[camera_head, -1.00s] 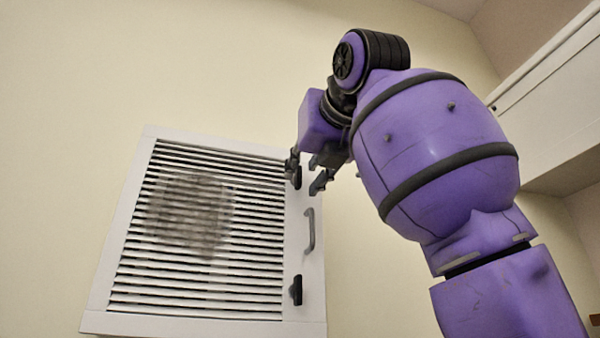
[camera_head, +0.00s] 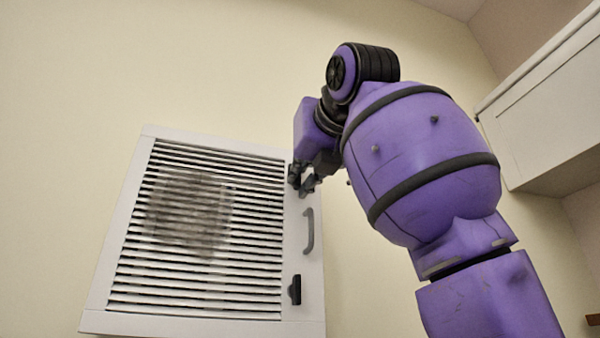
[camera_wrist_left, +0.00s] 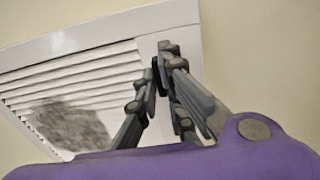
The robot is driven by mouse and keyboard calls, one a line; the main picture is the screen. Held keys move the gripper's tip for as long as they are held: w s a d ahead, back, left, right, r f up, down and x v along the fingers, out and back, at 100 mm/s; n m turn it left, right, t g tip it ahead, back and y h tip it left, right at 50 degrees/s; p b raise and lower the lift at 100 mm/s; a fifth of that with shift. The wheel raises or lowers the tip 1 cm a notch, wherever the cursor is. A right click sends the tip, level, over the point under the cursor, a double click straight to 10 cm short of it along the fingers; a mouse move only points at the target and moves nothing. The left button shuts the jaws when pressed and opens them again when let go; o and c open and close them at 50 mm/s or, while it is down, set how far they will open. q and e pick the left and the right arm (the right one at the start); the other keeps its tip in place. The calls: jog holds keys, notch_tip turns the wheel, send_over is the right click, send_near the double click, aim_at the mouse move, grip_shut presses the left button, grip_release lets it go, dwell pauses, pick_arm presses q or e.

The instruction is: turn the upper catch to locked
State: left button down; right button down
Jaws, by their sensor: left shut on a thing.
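A white vent panel (camera_head: 205,325) with dark-gapped slats hangs on the cream wall. The upper catch, a small black knob on its right frame strip, is mostly hidden by my fingers in the head view. In the left wrist view a dark part of the upper catch (camera_wrist_left: 156,70) shows between the fingertips. My left gripper (camera_head: 302,179) is shut on the upper catch; it also shows in the left wrist view (camera_wrist_left: 161,66). I cannot tell the catch's exact turn. The lower catch (camera_head: 295,290) is black and stands roughly upright. My right gripper is not in view.
A grey handle (camera_head: 309,231) sticks out between the two catches, just below my left gripper. A dusty dark patch (camera_head: 190,212) covers part of the slats. A white cabinet (camera_head: 545,115) juts out at the upper right. The wall left of the panel is bare.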

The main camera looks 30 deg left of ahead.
pick_arm(q)
jog(key=shift+n, duration=9.1)
jog(key=c, duration=1.9)
grip_release()
jog(key=shift+o, duration=0.2)
jog(key=shift+s+d, duration=0.1)
